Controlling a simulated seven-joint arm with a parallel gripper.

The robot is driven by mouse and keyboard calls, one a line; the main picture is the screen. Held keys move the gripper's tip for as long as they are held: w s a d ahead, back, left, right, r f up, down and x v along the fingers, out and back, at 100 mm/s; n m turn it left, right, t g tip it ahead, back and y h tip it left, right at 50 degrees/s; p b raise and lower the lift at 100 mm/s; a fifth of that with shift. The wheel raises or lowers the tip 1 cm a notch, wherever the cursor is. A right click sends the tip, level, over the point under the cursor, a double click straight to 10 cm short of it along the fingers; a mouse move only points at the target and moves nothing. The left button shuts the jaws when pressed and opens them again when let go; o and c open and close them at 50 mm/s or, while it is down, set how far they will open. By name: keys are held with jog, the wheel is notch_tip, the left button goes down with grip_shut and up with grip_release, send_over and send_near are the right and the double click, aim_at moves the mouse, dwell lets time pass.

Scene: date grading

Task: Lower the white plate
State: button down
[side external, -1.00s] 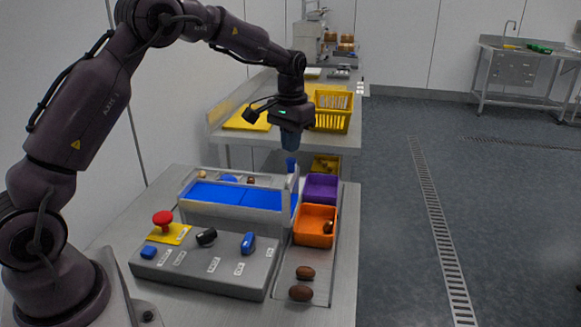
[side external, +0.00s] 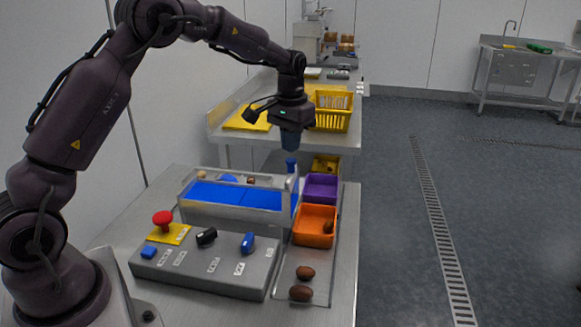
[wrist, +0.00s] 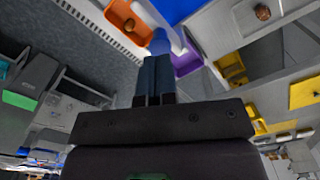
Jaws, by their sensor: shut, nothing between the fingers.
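A narrow pale plate (side external: 294,183) stands upright at the right end of the blue belt, with a blue knob (side external: 291,166) on top. My gripper (side external: 291,148) points down just above the knob, with its fingers shut and nothing between them. In the wrist view the shut fingertips (wrist: 157,60) lie close to the blue knob (wrist: 160,42). Whether they touch it, I cannot tell. The lower part of the plate is partly hidden by the belt's frame.
The blue belt (side external: 235,194) runs left of the plate. A purple bin (side external: 321,187) and an orange bin (side external: 316,225) holding a date stand to its right. A control box (side external: 205,262) with a red button (side external: 162,219) is in front. Two dates (side external: 303,282) lie on the chute.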

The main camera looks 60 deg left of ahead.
aim_at(291, 159)
jog(key=shift+f, duration=0.2)
jog(key=shift+f, duration=3)
jog(key=shift+r, duration=3.55)
jog(key=s+d+r+m+t, duration=0.1)
jog(key=s+d+r+t, duration=0.1)
jog(key=s, duration=0.7)
jog(key=s+d+r+m+t, duration=0.1)
jog(key=s+d+r, duration=0.4)
jog(key=s, duration=0.4)
jog(key=s+d+r+m+t, duration=0.1)
jog(key=s+d+r, duration=0.3)
jog(key=s, duration=0.6)
jog(key=shift+d+r+t, duration=0.2)
jog(key=shift+d+t, duration=0.6)
jog(key=shift+d, duration=0.25)
